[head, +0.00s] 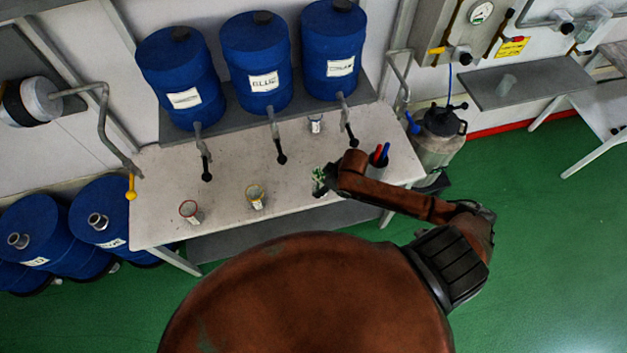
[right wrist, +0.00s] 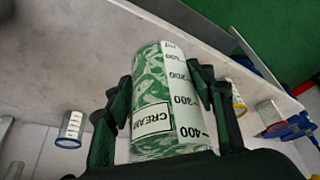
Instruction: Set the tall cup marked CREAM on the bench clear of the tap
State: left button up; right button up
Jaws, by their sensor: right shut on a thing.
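The tall cup marked CREAM (right wrist: 158,100) is clear with green-and-white marbled contents, a measuring scale and a CREAM label. My right gripper (right wrist: 162,85) is shut on its sides in the right wrist view. In the head view the cup (head: 319,179) shows beside my right gripper (head: 331,180), over the front part of the bench (head: 225,165). I cannot tell whether its base touches the bench. The rightmost tap (head: 350,135) hangs behind and to the right of the cup, apart from it. My left gripper is not in view.
A red-rimmed cup (head: 189,210) and a yellow-rimmed cup (head: 256,196) stand on the bench to the left. Another small cup (head: 315,124) stands further back. A dark holder (head: 378,161) with red and blue items is at the right. Blue drums (head: 261,85) stand on the shelf above.

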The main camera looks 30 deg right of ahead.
aim_at(321, 179)
jog(key=w+f, duration=0.1)
jog(key=w+d+f, duration=0.1)
jog(key=w, duration=0.1)
jog(key=shift+w+d+f, duration=0.1)
jog(key=shift+w+f, duration=0.1)
jog(key=shift+w, duration=0.1)
jog(key=w+f, duration=0.1)
jog(key=w+d+f, duration=0.1)
jog(key=f, duration=0.1)
jog(key=shift+w+f, duration=0.15)
jog(key=shift+w, duration=0.15)
jog(key=shift+w+f, duration=0.2)
jog(key=shift+f, duration=0.05)
jog(key=shift+w+d+f, duration=0.1)
jog(key=shift+w+f, duration=0.05)
jog(key=shift+f, duration=0.05)
notch_tip(321, 179, down, 2)
jog(key=shift+f, duration=0.5)
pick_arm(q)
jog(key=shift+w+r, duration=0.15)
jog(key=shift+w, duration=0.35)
pick_arm(e)
jog(key=shift+f, duration=0.15)
